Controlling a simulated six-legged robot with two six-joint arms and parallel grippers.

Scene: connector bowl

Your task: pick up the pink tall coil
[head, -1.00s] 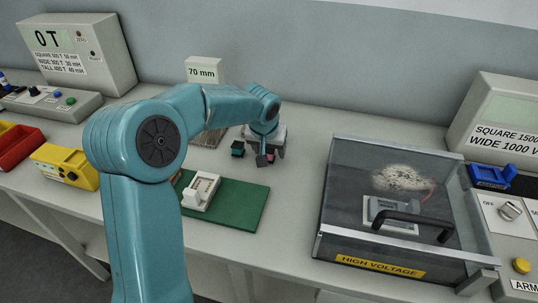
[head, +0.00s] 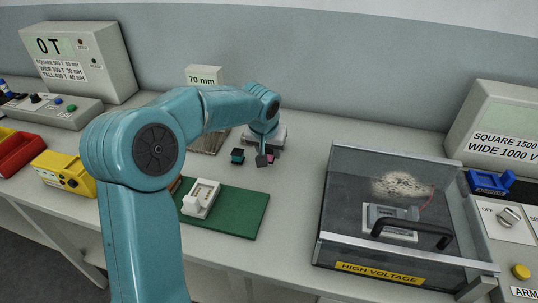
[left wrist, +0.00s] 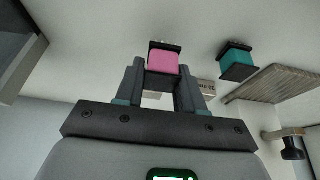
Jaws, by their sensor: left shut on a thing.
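The pink coil (left wrist: 162,61), with dark end plates, sits between the fingertips of my left gripper (left wrist: 160,75) in the left wrist view. The gripper is shut on it. In the head view my left gripper (head: 264,158) is low over the table behind the green board, and only a bit of pink (head: 271,158) shows beside its fingers. I cannot tell whether the coil touches the table. My right gripper is not in view.
A teal coil (head: 237,156) stands just left of the gripper, and also shows in the left wrist view (left wrist: 237,60). The green board (head: 240,210) with a white device (head: 200,198) is in front. A clear-lidded high-voltage box (head: 340,215) is at right.

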